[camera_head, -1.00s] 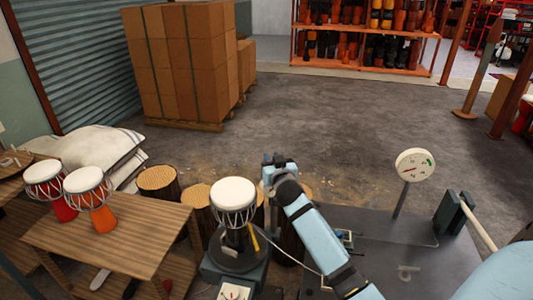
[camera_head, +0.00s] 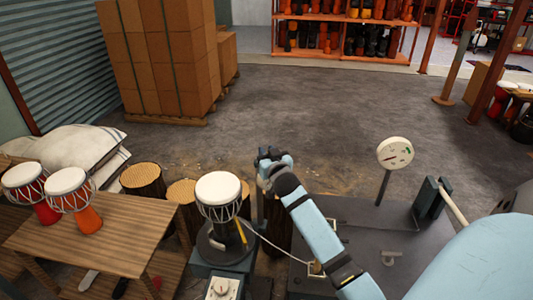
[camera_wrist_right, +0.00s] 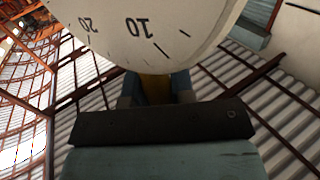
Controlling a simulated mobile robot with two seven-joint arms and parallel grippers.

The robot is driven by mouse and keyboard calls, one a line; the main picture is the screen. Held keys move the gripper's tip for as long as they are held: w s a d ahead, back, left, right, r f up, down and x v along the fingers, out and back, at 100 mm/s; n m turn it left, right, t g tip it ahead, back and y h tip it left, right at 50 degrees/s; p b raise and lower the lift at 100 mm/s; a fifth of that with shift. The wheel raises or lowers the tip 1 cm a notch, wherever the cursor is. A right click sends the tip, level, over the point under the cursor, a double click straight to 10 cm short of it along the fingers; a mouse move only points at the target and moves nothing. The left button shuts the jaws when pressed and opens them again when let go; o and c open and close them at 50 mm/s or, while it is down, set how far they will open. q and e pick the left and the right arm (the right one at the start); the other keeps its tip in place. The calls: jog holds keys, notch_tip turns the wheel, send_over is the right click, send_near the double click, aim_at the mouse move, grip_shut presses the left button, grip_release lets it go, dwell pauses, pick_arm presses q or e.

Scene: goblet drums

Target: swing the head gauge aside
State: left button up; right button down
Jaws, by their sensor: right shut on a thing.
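A drum with a white head (camera_head: 218,190) stands upright on a dark round stand, with a yellow piece (camera_head: 241,231) beside it. My right gripper (camera_head: 267,159) is raised just right of and behind the drum in the head view. In the right wrist view its jaws (camera_wrist_right: 155,92) are shut on a yellow-brown stem below a cream dial (camera_wrist_right: 145,25) marked 10 and 20. This dial fits the head gauge, but the head view does not show it clearly in the jaws. My left gripper is out of view.
A round white gauge (camera_head: 395,153) stands on a stalk on the dark bench (camera_head: 350,235) at right. Two drums stand on the wooden table (camera_head: 100,235) at left. Log stools (camera_head: 143,180) stand behind it. Open floor (camera_head: 310,110) lies beyond.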

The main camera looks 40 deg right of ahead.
jog(key=c, duration=1)
grip_release()
jog(key=shift+s+f, duration=0.1)
jog(key=shift+s+a, duration=0.15)
jog(key=shift+s, duration=0.15)
jog(key=b+v, duration=0.2)
jog(key=v, duration=1.1)
